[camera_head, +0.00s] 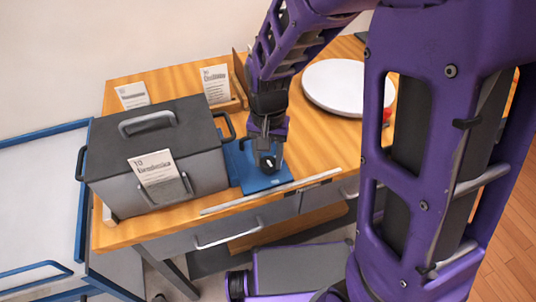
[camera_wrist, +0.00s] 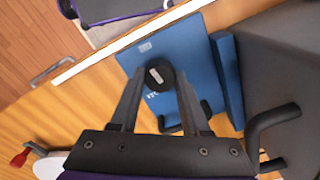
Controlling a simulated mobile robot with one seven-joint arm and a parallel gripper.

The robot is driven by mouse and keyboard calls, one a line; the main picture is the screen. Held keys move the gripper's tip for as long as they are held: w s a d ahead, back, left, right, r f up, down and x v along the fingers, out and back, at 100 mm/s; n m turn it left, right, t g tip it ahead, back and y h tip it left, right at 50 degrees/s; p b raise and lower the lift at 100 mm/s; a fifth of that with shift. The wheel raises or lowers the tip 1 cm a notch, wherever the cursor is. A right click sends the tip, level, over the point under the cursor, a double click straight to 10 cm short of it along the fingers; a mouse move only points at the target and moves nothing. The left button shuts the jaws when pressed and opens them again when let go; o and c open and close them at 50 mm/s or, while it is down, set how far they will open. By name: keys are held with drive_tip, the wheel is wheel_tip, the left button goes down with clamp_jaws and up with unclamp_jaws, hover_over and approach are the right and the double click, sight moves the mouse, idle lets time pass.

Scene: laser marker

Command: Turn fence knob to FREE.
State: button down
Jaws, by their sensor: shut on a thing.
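The fence knob (camera_wrist: 159,74) is a round black knob with a pale oblong mark on its top. It sits on a blue plate (camera_wrist: 200,50) on the wooden table; the plate also shows in the head view (camera_head: 262,184). My gripper (camera_head: 268,163) reaches down over the plate and is shut on the knob. In the wrist view my gripper (camera_wrist: 157,88) has one finger on each side of the knob. Small white lettering beside the knob is partly covered by a finger, and I cannot read it.
A grey box (camera_head: 150,165) with black handles and a paper card stands left of the plate. A white round disc (camera_head: 345,88) lies at the back right, with a small red thing (camera_head: 387,114) beside it. A pale metal strip (camera_head: 270,191) runs along the table's front edge.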

sight(268, 161)
drive_tip(key=shift+m, duration=0.9)
drive_tip(key=shift+c, duration=1.9)
unclamp_jaws()
drive_tip(key=shift+r, duration=0.1)
wheel_tip(268, 161, up, 17)
drive_tip(key=p, duration=0.3)
drive_tip(key=shift+r, duration=0.15)
